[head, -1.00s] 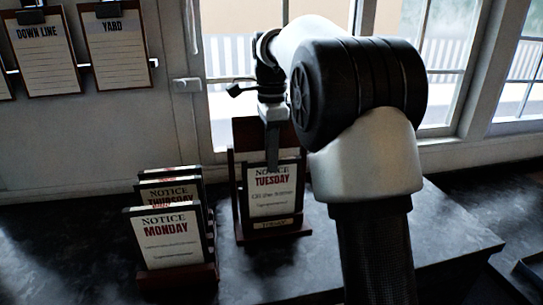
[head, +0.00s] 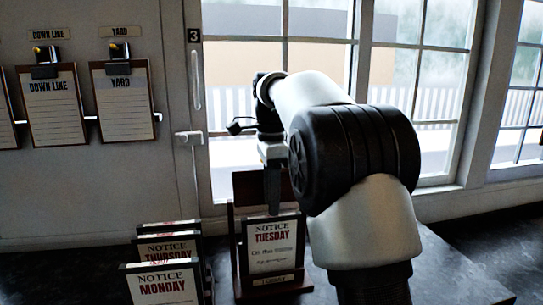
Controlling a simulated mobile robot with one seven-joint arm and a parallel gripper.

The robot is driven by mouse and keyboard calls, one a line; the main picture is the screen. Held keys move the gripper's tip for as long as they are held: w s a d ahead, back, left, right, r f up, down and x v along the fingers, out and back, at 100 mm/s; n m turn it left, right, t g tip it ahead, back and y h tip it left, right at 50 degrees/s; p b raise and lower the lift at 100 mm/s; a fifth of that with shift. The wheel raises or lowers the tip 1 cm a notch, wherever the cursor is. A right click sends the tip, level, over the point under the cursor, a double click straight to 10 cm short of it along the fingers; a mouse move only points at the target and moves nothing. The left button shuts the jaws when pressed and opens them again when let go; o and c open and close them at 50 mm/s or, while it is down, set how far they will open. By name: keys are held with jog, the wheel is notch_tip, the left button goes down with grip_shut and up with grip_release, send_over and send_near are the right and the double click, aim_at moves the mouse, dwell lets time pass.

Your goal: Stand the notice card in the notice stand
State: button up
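The notice card (head: 272,250), reading "NOTICE TUESDAY" in a dark frame, stands in the notice stand (head: 238,188), a dark wooden holder with a tall back and a "TODAY" label at its foot. The card looks upright, with its lower edge behind the label. My gripper (head: 272,208) points down at the card's top edge, in front of the stand's back. Only one finger shows clearly, side on. I cannot tell whether it touches the card or whether the fingers are apart.
A rack of other notice cards (head: 165,280), with Monday in front and Thursday behind, stands left of the stand. Clipboards (head: 124,90) hang on the wall at left. A window (head: 420,90) is behind. Dark counter (head: 440,265) is clear at right.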

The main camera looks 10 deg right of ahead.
notch_tip(320, 180, up, 13)
jog(key=p, duration=0.3)
jog(key=shift+r+p, duration=0.2)
jog(key=shift+p, duration=0.1)
jog(key=s+n+t, duration=0.3)
jog(key=s+n, duration=0.6)
jog(key=s, duration=0.6)
jog(key=s+f+n+t, duration=0.2)
jog(key=s+f+n, duration=0.7)
jog(key=s+f, duration=0.5)
jog(key=shift+f+t, duration=0.3)
jog(key=shift+f, duration=0.15)
